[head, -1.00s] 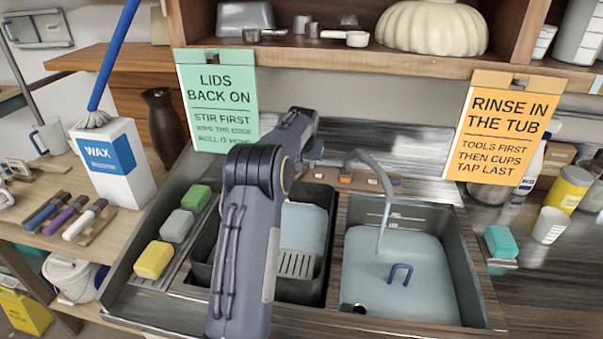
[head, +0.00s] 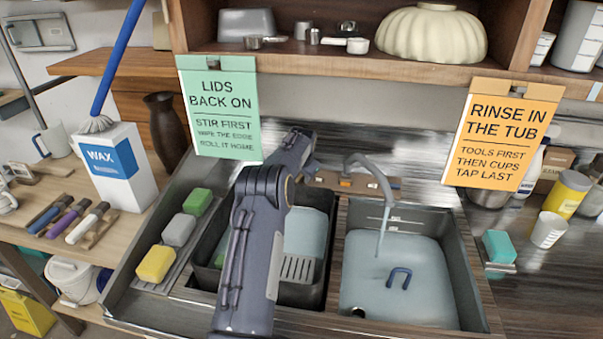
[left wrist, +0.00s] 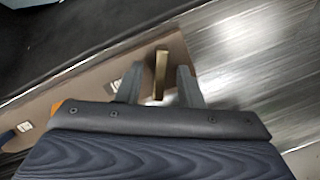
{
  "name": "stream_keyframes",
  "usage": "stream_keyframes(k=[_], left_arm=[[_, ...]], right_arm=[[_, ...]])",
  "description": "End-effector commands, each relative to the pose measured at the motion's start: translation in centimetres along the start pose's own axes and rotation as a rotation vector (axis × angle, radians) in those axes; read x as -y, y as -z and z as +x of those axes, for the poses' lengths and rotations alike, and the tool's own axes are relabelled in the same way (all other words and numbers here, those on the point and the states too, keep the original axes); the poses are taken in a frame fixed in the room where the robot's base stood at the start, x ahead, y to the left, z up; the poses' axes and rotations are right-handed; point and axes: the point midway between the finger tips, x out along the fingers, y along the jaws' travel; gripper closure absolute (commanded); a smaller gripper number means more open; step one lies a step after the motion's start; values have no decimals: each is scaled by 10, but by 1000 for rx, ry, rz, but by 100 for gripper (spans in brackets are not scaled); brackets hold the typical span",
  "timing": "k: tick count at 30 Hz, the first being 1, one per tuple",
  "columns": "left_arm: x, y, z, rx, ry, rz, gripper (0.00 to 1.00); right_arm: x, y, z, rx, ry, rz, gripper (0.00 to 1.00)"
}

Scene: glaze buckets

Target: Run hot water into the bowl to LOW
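The sink's right-hand bowl (head: 455,270) holds pale blue water (head: 400,265). The bent grey spout (head: 372,168) stands over it, and a thin stream (head: 382,228) falls into the water. Level marks (head: 395,219) show on the back wall, too small to read. The tap panel (head: 355,183) with small orange and blue marks is behind the sink. My left arm reaches over the left bowl to that panel; its forearm hides part of it. In the left wrist view, my left gripper (left wrist: 158,88) is open, with a brass-coloured lever (left wrist: 160,72) between its fingers, seemingly apart from both. My right gripper is not in view.
A blue loop (head: 400,276) shows in the water. The left bowl (head: 312,290) holds a slotted grey piece. Green, grey and yellow sponges (head: 155,263) lie left of it. Two signs (head: 218,108) hang from the shelf above. A teal sponge (head: 499,246) and cup (head: 547,230) stand right.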

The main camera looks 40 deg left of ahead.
Motion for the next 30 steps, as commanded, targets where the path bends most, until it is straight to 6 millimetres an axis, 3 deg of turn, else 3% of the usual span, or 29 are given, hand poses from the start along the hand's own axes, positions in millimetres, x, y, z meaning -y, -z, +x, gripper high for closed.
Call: stream_keyframes(k=[6, 14, 30], left_arm=[[0, 0, 0, -1, 0, 0, 66], [0, 0, 0, -1, 0, -1, 100], [0, 0, 0, -2, 22, 111, 100]], right_arm=[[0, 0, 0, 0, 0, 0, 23], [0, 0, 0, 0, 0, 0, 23], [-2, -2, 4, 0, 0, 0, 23]])
